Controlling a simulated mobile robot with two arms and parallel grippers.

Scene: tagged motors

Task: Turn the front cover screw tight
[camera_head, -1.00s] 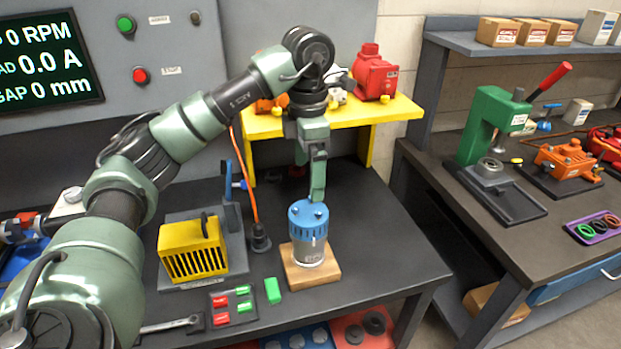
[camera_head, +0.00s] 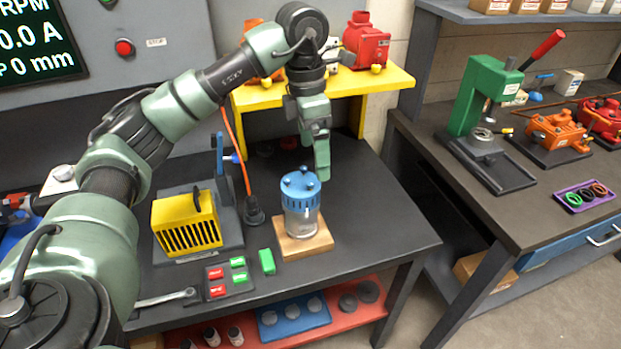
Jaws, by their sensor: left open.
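A motor with a blue front cover (camera_head: 300,188) and a clear grey body (camera_head: 301,221) stands upright on a wooden block (camera_head: 303,245) on the dark bench. Several small blue screw heads show on top of the cover. My left gripper (camera_head: 322,172) points down just behind and to the right of the cover. It is open, and its fingers are seen nearly edge-on, with nothing visible between them. I cannot tell whether it touches the cover. My right gripper does not show.
A yellow-grilled unit (camera_head: 187,224) stands left of the motor. Red and green tags lie on a dark plate (camera_head: 229,277), with a green block (camera_head: 267,261) and a wrench (camera_head: 166,298) nearby. A yellow shelf (camera_head: 392,78) stands behind. The bench right of the motor is clear.

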